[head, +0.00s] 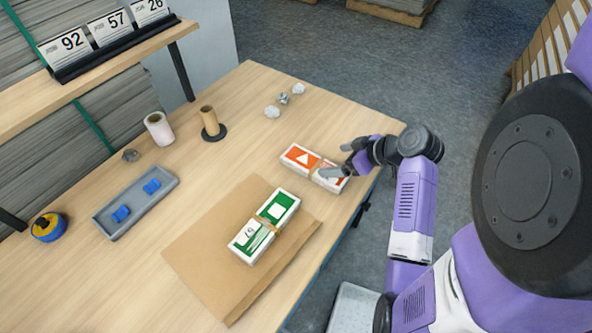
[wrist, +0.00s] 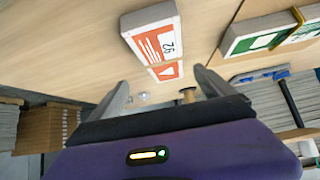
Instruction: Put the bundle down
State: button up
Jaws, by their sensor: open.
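An orange-and-white bundle (head: 301,158) lies on the bare wooden table near its right edge; it also shows in the wrist view (wrist: 152,38). My gripper (head: 337,160) is open at the bundle's right end and partly covers that end in the head view. In the wrist view my open fingers (wrist: 162,86) are spread apart with nothing held between them, and the bundle lies beyond their tips. I cannot tell whether a finger touches it. A green-and-white bundle (head: 264,226) with a tan band lies on brown paper (head: 205,248); it also shows in the wrist view (wrist: 262,36).
Crumpled scraps (head: 272,111) lie at the back. A shelf (head: 100,70) holds number cards.

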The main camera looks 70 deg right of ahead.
aim_at(315, 165)
jog(key=shift+a+f+n, duration=0.15)
jog(key=shift+a+n, duration=0.15)
jog(key=shift+w+f, duration=0.2)
jog(key=shift+w, duration=0.05)
jog(key=shift+p+x, duration=0.75)
jog(key=shift+x, duration=2.75)
jog(key=shift+a, duration=0.1)
jog(key=c, duration=2)
jog(key=shift+r, duration=0.15)
